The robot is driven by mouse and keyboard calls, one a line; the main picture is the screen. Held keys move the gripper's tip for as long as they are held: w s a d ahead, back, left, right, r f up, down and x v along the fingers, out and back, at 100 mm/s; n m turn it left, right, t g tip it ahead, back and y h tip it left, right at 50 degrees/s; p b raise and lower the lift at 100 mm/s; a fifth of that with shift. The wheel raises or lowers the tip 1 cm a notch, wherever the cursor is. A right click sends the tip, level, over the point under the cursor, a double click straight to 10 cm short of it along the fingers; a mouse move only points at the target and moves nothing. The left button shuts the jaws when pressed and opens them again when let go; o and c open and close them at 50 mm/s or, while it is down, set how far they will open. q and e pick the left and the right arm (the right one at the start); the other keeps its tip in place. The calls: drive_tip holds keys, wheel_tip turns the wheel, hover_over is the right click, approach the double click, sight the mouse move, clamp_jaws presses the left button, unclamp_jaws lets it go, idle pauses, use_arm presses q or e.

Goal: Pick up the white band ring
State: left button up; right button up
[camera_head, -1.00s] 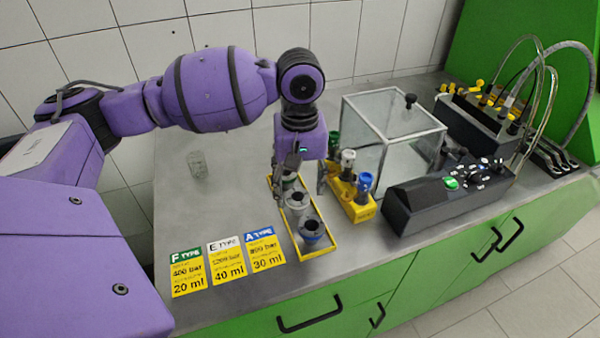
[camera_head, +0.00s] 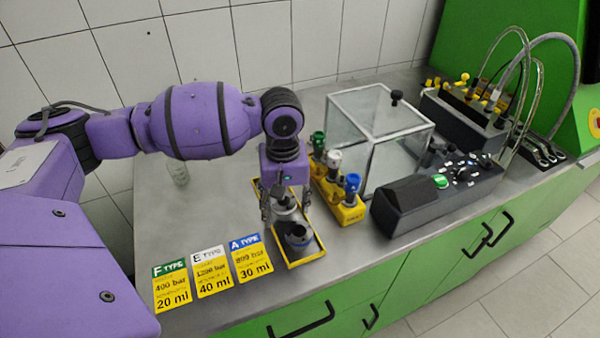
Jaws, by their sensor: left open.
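A narrow yellow tray (camera_head: 309,257) on the bench holds grey cylindrical ring parts in a row. My right gripper is not in view.
A yellow holder (camera_head: 350,215) with green-, white- and blue-topped parts stands close right of the tray. Type cards (camera_head: 212,272) lie left of the tray. A clear beaker (camera_head: 179,174) stands at the back left.

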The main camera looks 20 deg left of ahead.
use_arm(q)
drive_tip(key=c, duration=1.3)
drive_tip(key=shift+r, duration=0.1)
drive_tip(key=shift+c, duration=0.2)
